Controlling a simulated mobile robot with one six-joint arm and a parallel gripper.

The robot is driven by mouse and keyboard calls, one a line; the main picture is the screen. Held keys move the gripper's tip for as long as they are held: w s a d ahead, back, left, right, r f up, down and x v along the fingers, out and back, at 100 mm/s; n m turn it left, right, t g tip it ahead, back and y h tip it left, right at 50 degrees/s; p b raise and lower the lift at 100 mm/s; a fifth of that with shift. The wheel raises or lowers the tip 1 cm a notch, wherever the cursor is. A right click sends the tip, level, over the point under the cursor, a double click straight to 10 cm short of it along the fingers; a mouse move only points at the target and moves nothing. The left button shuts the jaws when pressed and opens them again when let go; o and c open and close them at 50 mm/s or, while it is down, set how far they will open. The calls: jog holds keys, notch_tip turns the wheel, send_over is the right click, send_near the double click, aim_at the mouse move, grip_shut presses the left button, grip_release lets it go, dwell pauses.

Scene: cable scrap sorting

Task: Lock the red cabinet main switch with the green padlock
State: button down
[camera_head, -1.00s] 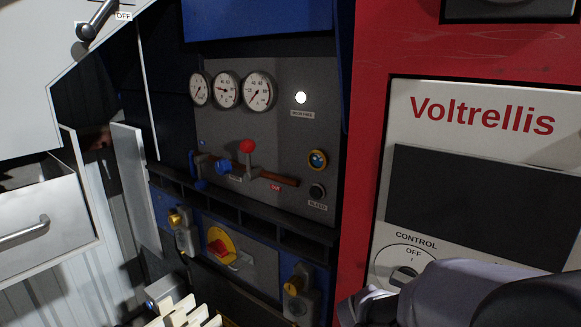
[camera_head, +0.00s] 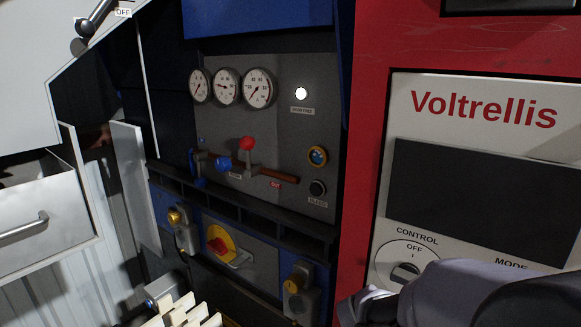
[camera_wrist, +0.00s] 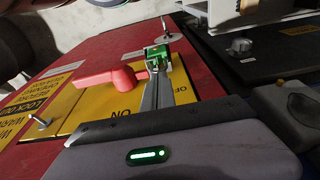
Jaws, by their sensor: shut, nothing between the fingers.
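In the wrist view the red cabinet (camera_wrist: 92,56) carries a yellow plate (camera_wrist: 92,110) with a red main switch handle (camera_wrist: 122,78). The handle lies crosswise, its long end toward the left; ON and OFF lettering on the plate is upside down. The green padlock (camera_wrist: 157,56) is beside the handle's right end, right at my fingertips. Whether its shackle passes through the switch cannot be made out. My gripper (camera_wrist: 162,68) is shut and empty, its metal fingers reaching over the plate's right part. In the head view the red cabinet (camera_head: 365,120) stands at right; the padlock does not show.
In the head view a grey gauge panel (camera_head: 285,120) with levers stands left of the cabinet. Below it is another red-and-yellow rotary switch (camera_head: 221,242). An open drawer (camera_head: 40,222) juts out at left. Dark equipment with a knob (camera_wrist: 240,46) is at right in the wrist view.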

jog(key=shift+f+b, duration=1.35)
dwell(0.3)
jog(key=r+p, duration=0.1)
jog(key=s+a+r+p, duration=0.1)
jog(key=r, duration=0.1)
jog(key=s+r+p, duration=0.1)
jog(key=r, duration=0.1)
jog(key=shift+s+a, duration=0.25)
jog(key=shift+a, duration=0.15)
jog(key=s+a+r+n+t+y, duration=0.2)
jog(key=s+r+t+y, duration=0.1)
jog(key=s+r, duration=0.7)
notch_tip(320, 180, up, 3)
jog(key=shift+f+n+t, duration=0.1)
jog(key=shift+n+t, duration=0.3)
jog(key=shift+t, duration=0.1)
